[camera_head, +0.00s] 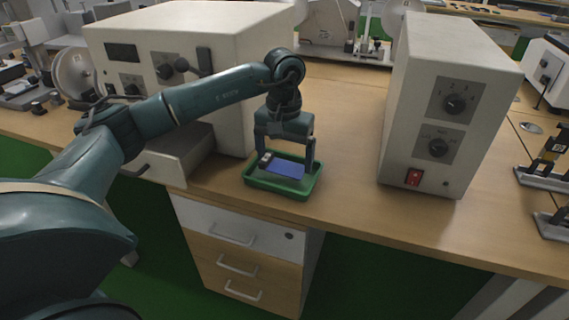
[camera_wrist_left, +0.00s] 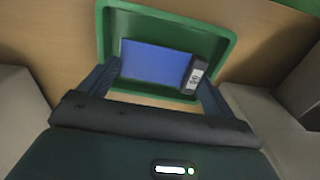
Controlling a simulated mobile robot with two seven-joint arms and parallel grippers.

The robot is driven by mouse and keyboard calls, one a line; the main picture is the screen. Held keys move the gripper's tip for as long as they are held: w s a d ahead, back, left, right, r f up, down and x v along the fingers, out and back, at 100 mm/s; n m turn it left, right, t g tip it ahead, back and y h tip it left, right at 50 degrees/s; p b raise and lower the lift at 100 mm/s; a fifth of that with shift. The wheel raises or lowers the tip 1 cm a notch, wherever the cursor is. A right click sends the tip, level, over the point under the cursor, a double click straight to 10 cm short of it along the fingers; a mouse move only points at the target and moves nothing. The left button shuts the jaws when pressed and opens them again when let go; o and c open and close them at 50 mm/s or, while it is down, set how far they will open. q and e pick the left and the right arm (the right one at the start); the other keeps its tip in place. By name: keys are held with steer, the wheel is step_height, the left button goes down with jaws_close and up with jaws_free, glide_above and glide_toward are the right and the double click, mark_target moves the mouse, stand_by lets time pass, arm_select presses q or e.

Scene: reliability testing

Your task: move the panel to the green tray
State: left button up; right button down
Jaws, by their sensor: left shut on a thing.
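The panel (camera_head: 286,168) is a flat blue piece with a dark block bearing a light label at one end. It is over the green tray (camera_head: 254,184), within its rim as seen in the head view. My left gripper (camera_head: 287,167) points down over the tray and is shut on the panel. In the left wrist view the panel (camera_wrist_left: 150,63) lies between the two fingers (camera_wrist_left: 158,88), with the green tray (camera_wrist_left: 228,42) around it. I cannot tell whether the panel touches the tray floor. My right gripper is not in view.
A large beige instrument (camera_head: 225,50) with knobs stands behind and left of the tray. Another beige box (camera_head: 440,100) with dials and a red switch stands to the right.

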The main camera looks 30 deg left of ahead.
mark_target(283, 165)
arm_select(q)
step_height(283, 165, down, 2)
steer(key=shift+f, duration=0.1)
steer(key=shift+f, duration=0.2)
steer(key=o, duration=0.7)
steer(key=shift+r, duration=0.1)
